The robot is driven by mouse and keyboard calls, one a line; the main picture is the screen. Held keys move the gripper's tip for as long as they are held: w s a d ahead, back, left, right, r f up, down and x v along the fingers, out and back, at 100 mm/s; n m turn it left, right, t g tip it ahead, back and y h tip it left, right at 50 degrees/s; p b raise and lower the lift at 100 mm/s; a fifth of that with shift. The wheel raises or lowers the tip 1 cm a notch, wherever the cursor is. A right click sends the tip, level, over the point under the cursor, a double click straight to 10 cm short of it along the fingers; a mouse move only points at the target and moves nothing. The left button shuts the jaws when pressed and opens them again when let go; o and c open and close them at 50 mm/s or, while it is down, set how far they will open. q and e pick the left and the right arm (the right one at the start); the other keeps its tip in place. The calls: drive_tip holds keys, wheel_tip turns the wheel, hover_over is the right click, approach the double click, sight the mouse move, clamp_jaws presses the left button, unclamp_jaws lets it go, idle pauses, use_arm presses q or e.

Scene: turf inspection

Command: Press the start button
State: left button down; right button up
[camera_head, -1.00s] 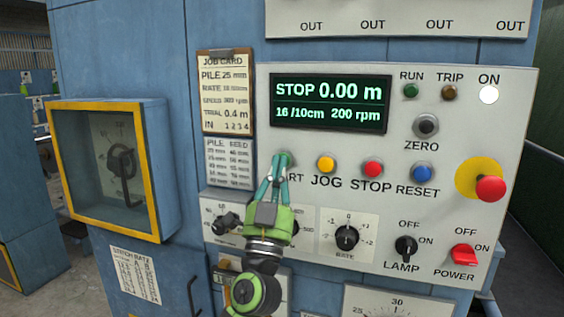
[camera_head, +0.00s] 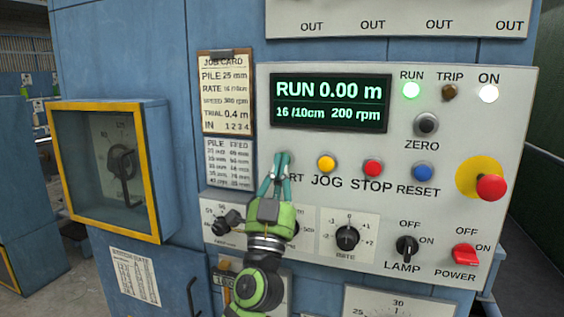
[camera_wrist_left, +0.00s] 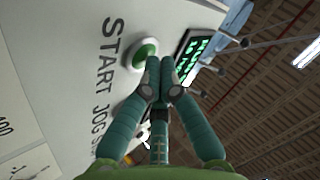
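The green start button (camera_wrist_left: 146,53) shows in the left wrist view on the pale panel, beside the word START. In the head view my left gripper (camera_head: 281,160) is in front of it and hides most of it and part of its label. The gripper's two teal fingers meet at the tips, shut on nothing. In the wrist view the tips lie at the button's edge; I cannot tell whether they touch it. The display (camera_head: 330,103) reads RUN 0.00 m, and the RUN lamp (camera_head: 411,91) glows green. My right gripper is not in view.
A yellow JOG button (camera_head: 326,163), red STOP button (camera_head: 373,168) and blue RESET button (camera_head: 423,172) sit to the right. A red emergency button (camera_head: 490,187) sticks out farther right. Knobs lie below, and a yellow-framed box (camera_head: 108,172) juts out at left.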

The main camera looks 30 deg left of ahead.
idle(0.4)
use_arm(q)
drive_tip(key=shift+s+d, duration=0.2)
drive_tip(key=shift+s, duration=0.6)
drive_tip(key=shift+s+f, duration=0.1)
drive_tip(key=shift+s+d+p, duration=0.2)
drive_tip(key=shift+s, duration=0.6)
drive_tip(key=shift+s+d+p, duration=0.2)
drive_tip(key=shift+s+p, duration=0.05)
drive_tip(key=shift+s, duration=0.5)
drive_tip(key=shift+s+d+p, duration=0.2)
drive_tip(key=shift+s, duration=0.6)
